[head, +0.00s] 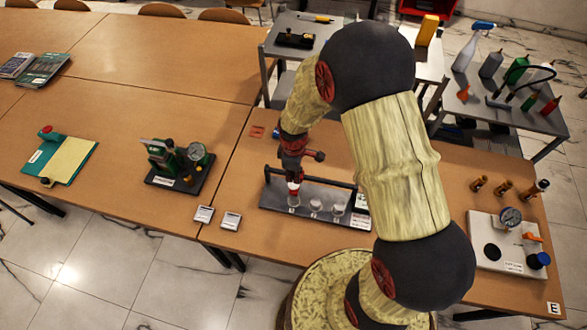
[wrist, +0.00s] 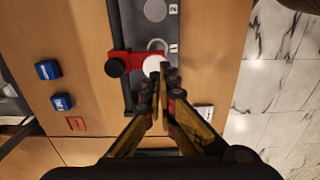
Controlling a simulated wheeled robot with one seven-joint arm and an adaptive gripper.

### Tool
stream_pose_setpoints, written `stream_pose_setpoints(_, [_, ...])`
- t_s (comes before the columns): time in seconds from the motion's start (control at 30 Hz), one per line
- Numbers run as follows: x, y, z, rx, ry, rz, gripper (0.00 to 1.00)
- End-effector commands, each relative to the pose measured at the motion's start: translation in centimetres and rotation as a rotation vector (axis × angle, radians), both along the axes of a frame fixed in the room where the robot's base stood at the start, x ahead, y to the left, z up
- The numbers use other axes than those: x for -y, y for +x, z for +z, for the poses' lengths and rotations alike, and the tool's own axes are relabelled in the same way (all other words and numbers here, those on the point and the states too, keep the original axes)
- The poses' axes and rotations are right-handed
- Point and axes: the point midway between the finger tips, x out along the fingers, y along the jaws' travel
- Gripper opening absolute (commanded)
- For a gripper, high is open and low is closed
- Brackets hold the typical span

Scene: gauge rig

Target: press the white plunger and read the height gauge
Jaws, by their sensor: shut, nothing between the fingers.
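The white plunger (wrist: 153,66) shows as a round white top beside a red bracket (wrist: 128,60) with a black knob, at the position marked 1. In the head view the plunger's white end (head: 293,187) shows low on the dark grey rig (head: 270,199). My gripper (wrist: 161,86) is shut and empty, its fingertips right at the near edge of the plunger top. I cannot tell whether they touch it. In the head view my gripper (head: 293,168) points down over the rig's left end. No height reading is legible. Dials stand on a green device (head: 196,152) and a white plate (head: 511,216).
Two clear round pieces (head: 315,206) sit at the rig's other positions, and a black rail runs along its back. Blue blocks (wrist: 48,70) and a red tag (wrist: 76,124) lie on the table.

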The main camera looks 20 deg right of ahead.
Motion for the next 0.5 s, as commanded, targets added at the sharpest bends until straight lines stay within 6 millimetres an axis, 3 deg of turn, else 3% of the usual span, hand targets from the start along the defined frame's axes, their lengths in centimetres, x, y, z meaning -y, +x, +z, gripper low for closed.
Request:
stream_pose_setpoints(0.2, [0.0,0.0,-2.6,0.0,0.0,0.0,0.0])
stream_pose_setpoints(0.5, [0.0,0.0,-3.3,0.0,0.0,0.0,0.0])
